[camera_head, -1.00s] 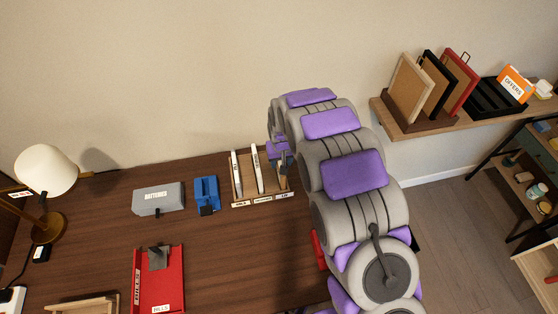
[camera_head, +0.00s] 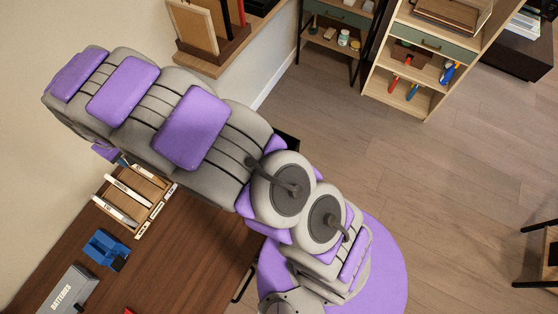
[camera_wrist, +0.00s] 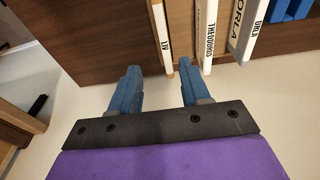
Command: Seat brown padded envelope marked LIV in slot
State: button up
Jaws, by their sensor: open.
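The narrow tan edge with a white LIV label (camera_wrist: 161,38) looks like the padded envelope's edge. It stands upright in the wrist view, ahead of the gap between my fingers and apart from them. My gripper (camera_wrist: 158,80) is open and empty, with its two blue fingers spread. In the head view the wooden sorter (camera_head: 157,210) stands on the desk by the wall, and my arm reaches over its far end. How deep the envelope sits in its slot is hard to tell.
A blue object (camera_head: 105,250) and a grey BATTERIES box (camera_head: 68,291) sit on the desk. A wall shelf (camera_head: 205,68) holds frames above my arm.

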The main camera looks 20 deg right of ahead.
jog(key=s+d+r+m, duration=0.1)
jog(key=s+d+r, duration=0.3)
jog(key=d, duration=0.5)
jog(key=s+d+r+m+g+h, duration=0.1)
jog(key=s+d+r+m, duration=0.1)
jog(key=d+r, duration=0.55)
jog(key=s+d+r+m, duration=0.1)
jog(key=s+d+r, duration=0.2)
jog(key=d, duration=0.8)
jog(key=s+d+r+m+g, duration=0.1)
jog(key=s+d, duration=0.4)
jog(key=s, duration=0.6)
jog(key=s+d+r+m+g, duration=0.1)
jog(key=s+d+m, duration=0.2)
jog(key=s+d, duration=0.3)
jog(key=s, duration=0.4)
jog(key=shift+s+d+r, duration=0.2)
jog(key=shift+s+r, duration=0.1)
jog(key=shift+s, duration=0.1)
